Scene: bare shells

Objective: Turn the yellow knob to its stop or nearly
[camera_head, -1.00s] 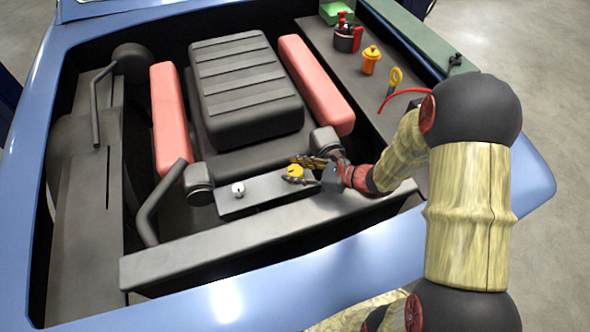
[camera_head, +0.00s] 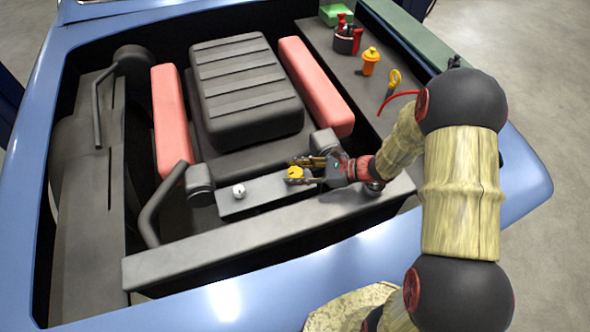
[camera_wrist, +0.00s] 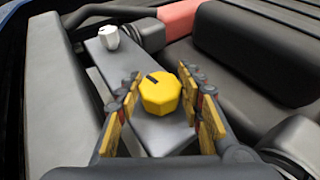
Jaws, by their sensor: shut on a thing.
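The yellow knob (camera_head: 295,173) sits on a dark grey panel (camera_head: 262,190) at the front of the engine bay. In the wrist view the yellow knob (camera_wrist: 160,93) is faceted, with a dark pointer mark on top toward its upper left. My gripper (camera_head: 300,171) reaches in from the right, with one finger on the far side of the knob and one on the near side. In the wrist view my gripper (camera_wrist: 158,105) has its yellow-padded fingers on both sides of the knob, shut on it. The finger contact itself is partly hidden.
A white knob (camera_head: 239,190) stands on the same panel to the left. A black ribbed engine cover (camera_head: 243,85) and red covers (camera_head: 315,85) lie behind. An orange cap (camera_head: 370,61) and a yellow ring handle (camera_head: 393,80) are at the right. A grey bar (camera_head: 250,245) runs in front.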

